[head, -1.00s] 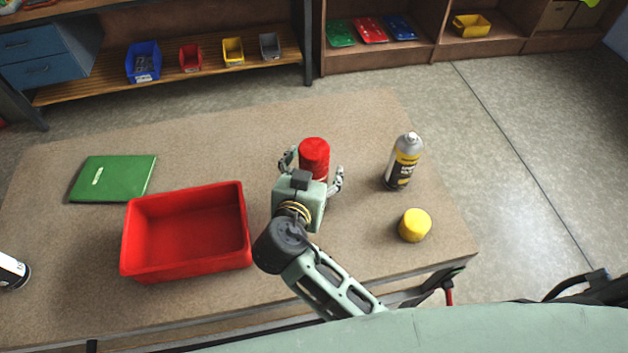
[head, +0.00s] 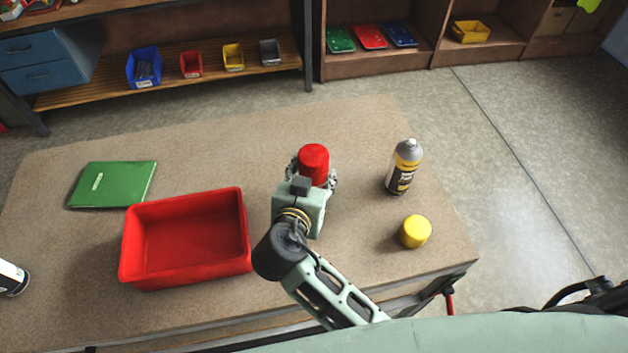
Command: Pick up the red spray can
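The red spray can (head: 313,163) stands on the table near the middle of the head view. Its red top shows, and its lower part is hidden behind my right gripper. My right gripper (head: 313,177) reaches in from the near side, with one finger on each side of the can. The fingers are closed in against the can's sides. My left gripper is not in view.
A red bin (head: 186,276) and a green book (head: 112,185) are to the left. A white-and-black can (head: 12,277) is at the left edge. The table's far middle is clear.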

